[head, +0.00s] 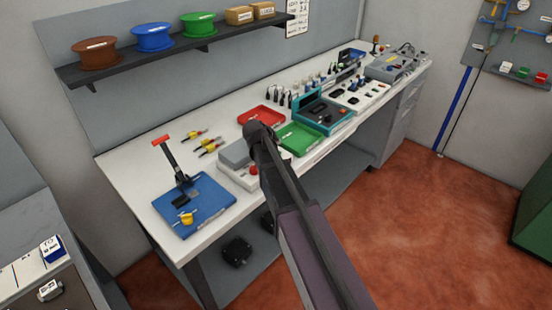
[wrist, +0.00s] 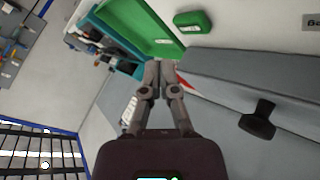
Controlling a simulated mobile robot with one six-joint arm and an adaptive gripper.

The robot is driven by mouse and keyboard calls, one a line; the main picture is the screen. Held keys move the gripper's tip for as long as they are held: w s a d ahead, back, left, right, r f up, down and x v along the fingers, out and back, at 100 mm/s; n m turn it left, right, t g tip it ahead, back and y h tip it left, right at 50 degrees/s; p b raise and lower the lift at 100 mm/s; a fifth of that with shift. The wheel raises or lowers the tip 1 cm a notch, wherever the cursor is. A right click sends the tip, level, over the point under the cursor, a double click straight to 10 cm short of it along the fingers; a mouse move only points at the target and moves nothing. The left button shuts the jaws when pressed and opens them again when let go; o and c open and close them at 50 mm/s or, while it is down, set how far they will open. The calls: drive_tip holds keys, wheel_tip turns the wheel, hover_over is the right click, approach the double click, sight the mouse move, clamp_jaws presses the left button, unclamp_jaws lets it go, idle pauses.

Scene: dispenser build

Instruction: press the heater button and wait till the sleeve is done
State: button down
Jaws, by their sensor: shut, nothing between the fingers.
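A grey and white box (head: 236,156) with a red button (head: 253,170) stands on the bench beside the trays; it looks like the heater. My arm crosses in front of its right side. In the wrist view, the two fingers of my gripper (wrist: 162,68) are together and empty. The fingertips point towards the green tray (wrist: 150,35) and appear apart from it. In the head view my gripper is hidden behind my arm. I cannot tell whether it touches the button. I cannot make out a sleeve or any heater light.
A red tray (head: 262,117) and a green tray (head: 300,138) lie beside the box, with a teal unit (head: 322,112) further right. A blue fixture (head: 208,212) with a red-handled lever (head: 170,155) stands at the left. A shelf (head: 220,33) with spools runs above the bench (head: 135,170).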

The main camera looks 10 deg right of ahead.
drive_tip(key=shift+f+b, duration=0.85)
drive_tip(key=shift+f, duration=0.3)
drive_tip(key=shift+f+b, duration=0.85)
idle(1.7)
drive_tip(key=shift+r, duration=0.15)
drive_tip(key=shift+r+p, duration=0.75)
drive_tip(key=shift+p, duration=0.15)
drive_tip(key=shift+r+p, duration=2.5)
